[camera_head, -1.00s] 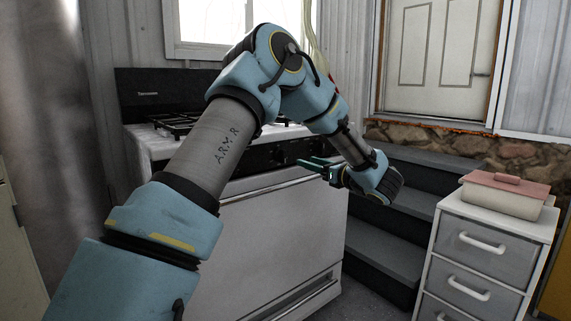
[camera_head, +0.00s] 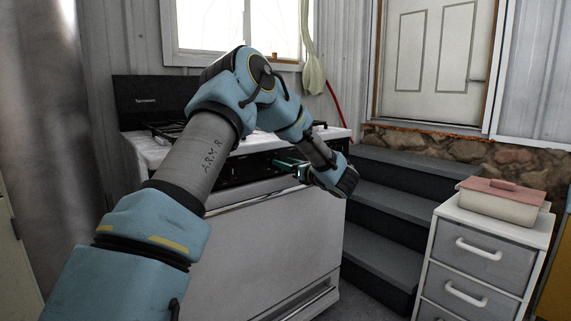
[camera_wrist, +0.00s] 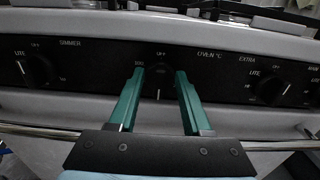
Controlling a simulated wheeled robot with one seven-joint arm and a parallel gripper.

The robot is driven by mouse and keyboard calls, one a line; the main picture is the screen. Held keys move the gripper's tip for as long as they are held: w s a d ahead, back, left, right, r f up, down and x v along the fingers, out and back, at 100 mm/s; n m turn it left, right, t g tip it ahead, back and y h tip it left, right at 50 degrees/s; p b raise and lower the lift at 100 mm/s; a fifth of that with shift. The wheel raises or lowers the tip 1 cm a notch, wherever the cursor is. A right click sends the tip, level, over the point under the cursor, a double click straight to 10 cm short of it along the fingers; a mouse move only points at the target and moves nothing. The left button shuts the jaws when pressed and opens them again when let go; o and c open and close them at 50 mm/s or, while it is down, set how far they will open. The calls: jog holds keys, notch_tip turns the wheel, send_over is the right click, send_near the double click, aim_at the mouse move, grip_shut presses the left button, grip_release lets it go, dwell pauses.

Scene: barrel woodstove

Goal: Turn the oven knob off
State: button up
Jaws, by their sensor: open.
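The oven knob (camera_wrist: 158,84) is a black dial on the stove's black control panel (camera_wrist: 100,62), at the middle of the wrist view. "OFF" is printed above it, "100" at its upper left and "OVEN °C" to its right. A short white mark shows low on the dial. My gripper (camera_wrist: 160,74) is open, its two teal fingers on either side of the knob in this view. Whether they touch it I cannot tell. In the head view my gripper (camera_head: 289,163) is close to the panel front, and the oven knob is hidden there.
Other burner knobs sit left (camera_wrist: 36,70) and right (camera_wrist: 272,88) on the panel. The oven door handle (camera_wrist: 40,131) runs below. Dark steps (camera_head: 395,200) rise right of the white stove (camera_head: 250,245). A drawer cabinet (camera_head: 480,245) with a lidded dish (camera_head: 500,198) stands farther right.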

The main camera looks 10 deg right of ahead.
jog(key=shift+c, duration=0.4)
grip_shut()
